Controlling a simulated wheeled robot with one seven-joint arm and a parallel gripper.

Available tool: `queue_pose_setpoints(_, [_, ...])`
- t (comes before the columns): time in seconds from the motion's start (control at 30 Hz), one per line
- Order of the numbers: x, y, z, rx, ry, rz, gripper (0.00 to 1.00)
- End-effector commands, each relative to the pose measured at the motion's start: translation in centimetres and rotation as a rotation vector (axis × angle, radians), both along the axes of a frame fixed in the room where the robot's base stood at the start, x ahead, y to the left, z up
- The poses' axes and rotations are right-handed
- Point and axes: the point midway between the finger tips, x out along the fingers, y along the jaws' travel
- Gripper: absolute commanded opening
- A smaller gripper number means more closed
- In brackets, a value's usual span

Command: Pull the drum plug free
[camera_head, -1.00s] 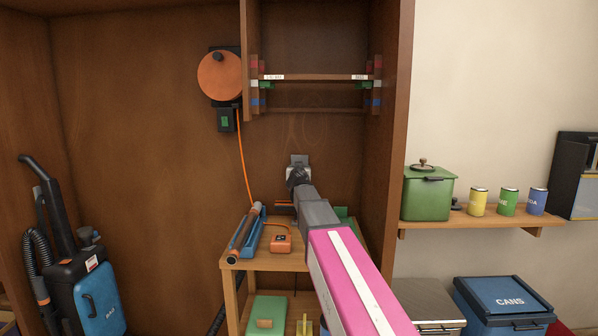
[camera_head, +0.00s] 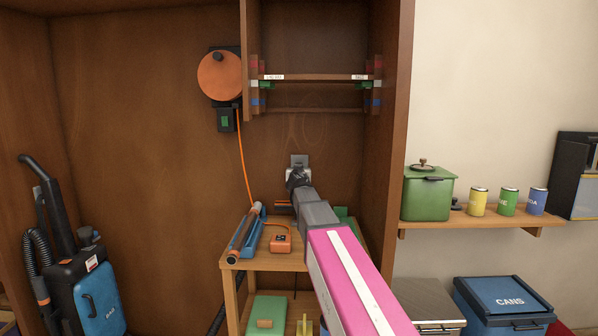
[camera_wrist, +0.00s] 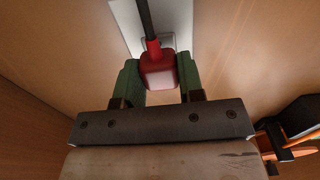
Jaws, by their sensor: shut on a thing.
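In the wrist view a red plug (camera_wrist: 158,72) with a black cable sits between the two green fingers of my gripper (camera_wrist: 158,80). The gripper is shut on its sides. A pale wall plate (camera_wrist: 182,18) is right behind the plug; I cannot tell whether the plug is still seated in it. In the head view my gripper (camera_head: 297,180) is at the back wall, just below a grey plate (camera_head: 299,160), and hides the plug. The orange drum (camera_head: 220,76) hangs on the wall at upper left, with an orange cable (camera_head: 243,160) running down from it.
A wooden stand (camera_head: 262,257) below my arm bears a blue and grey tool (camera_head: 247,232) and a small orange box (camera_head: 281,242). An open shelf unit (camera_head: 318,80) is above. A cabinet side panel (camera_head: 388,150) is close on the right.

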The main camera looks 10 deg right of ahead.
Motion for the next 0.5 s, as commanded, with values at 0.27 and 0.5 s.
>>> queue_pose_setpoints(0.27, [-1.0,0.2,0.0,0.000,0.000,0.000,0.00])
queue_pose_setpoints(0.5, [-1.8,0.3,0.0,0.000,0.000,0.000,0.00])
